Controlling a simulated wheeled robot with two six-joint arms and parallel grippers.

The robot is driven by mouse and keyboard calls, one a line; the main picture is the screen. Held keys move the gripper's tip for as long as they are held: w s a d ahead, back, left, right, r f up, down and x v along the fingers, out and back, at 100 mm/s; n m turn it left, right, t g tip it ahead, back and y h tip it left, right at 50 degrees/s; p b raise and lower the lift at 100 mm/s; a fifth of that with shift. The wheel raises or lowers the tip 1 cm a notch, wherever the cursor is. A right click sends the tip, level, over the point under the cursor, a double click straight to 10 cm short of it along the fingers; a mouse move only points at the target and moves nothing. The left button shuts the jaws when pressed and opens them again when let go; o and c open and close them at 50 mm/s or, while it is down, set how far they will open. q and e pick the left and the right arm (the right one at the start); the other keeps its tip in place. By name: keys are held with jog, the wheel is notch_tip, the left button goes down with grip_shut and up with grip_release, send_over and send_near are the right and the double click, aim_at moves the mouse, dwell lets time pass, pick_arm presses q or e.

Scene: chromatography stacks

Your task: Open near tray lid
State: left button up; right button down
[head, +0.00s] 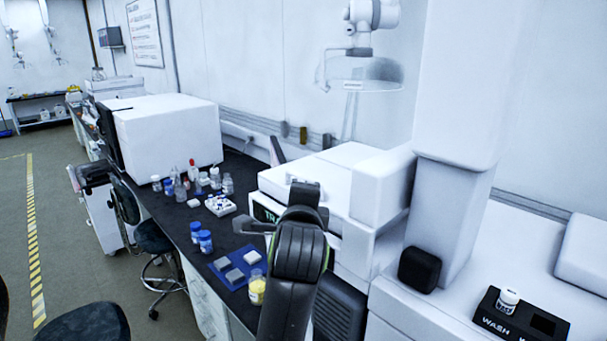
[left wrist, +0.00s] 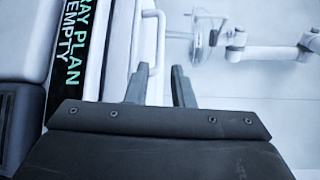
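The near tray lid (head: 328,172) is the white top of a boxy instrument right of the bench in the head view; it looks closed. Its pale bar handle (left wrist: 158,42) stands out from the white lid surface in the left wrist view. My left gripper (left wrist: 159,76) is open, its two dark fingers apart with the lower part of the handle between or just beyond them. I cannot tell whether they touch it. In the head view my dark left gripper (head: 304,196) is over the lid's front edge and hides part of it. My right gripper is not in view.
On the bench left are blue-capped bottles (head: 205,241), a blue mat (head: 233,278) with grey blocks, and a yellow jar (head: 257,289). A white column (head: 455,200) and black wash station (head: 520,318) stand right.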

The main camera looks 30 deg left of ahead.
aim_at(304, 178)
pick_arm(q)
jog(key=p+x, duration=0.4)
jog(key=x, duration=0.8)
jog(key=shift+w+a+f, duration=0.1)
jog(key=shift+w+a, duration=0.1)
jog(key=shift+w, duration=0.15)
grip_shut()
